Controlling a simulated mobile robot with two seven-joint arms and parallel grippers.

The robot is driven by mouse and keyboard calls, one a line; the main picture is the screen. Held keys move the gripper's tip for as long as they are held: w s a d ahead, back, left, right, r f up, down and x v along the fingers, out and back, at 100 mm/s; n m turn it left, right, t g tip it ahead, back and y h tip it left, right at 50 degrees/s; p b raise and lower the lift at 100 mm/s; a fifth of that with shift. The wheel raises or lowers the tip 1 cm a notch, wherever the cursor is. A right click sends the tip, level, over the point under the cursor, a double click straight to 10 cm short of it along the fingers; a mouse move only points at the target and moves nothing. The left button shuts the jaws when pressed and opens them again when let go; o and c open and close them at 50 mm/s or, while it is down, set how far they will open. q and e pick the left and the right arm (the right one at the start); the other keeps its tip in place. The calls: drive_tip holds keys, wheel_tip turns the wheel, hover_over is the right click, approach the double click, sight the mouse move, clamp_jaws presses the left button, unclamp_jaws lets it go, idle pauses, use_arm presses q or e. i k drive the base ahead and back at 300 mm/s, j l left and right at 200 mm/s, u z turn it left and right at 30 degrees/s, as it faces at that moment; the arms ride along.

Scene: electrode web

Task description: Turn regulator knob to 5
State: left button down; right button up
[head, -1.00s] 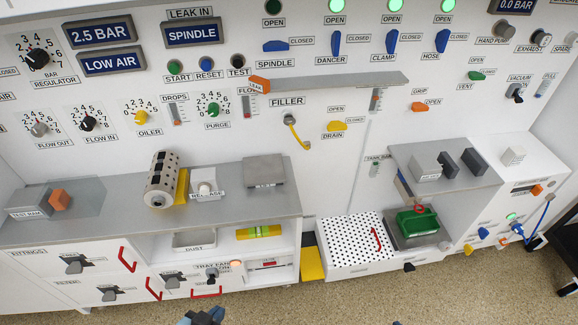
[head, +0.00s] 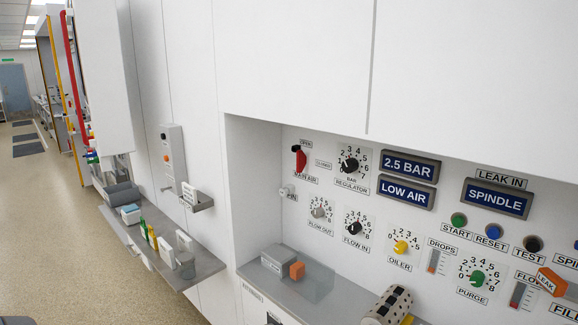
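The regulator knob (head: 349,164) is a small black knob with a pale mark, on a white dial plate labelled BAR REGULATOR, near the middle of the head view. Numbers ring it; its exact setting is too small to read. The display (head: 409,166) to its right reads 2.5 BAR, and the one below it (head: 404,193) reads LOW AIR. Neither gripper shows clearly, and nothing touches the knob. A small dark piece at the bottom left edge is too cut off to identify.
The red main air handle (head: 299,161) is left of the regulator. The flow out knob (head: 319,212) and flow in knob (head: 354,228) sit below. A grey counter (head: 318,292) juts out under the panel, carrying a grey-and-orange block (head: 283,263). Open floor (head: 45,220) lies left.

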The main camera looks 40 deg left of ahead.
sight(350, 165)
drive_tip(key=u, duration=0.95)
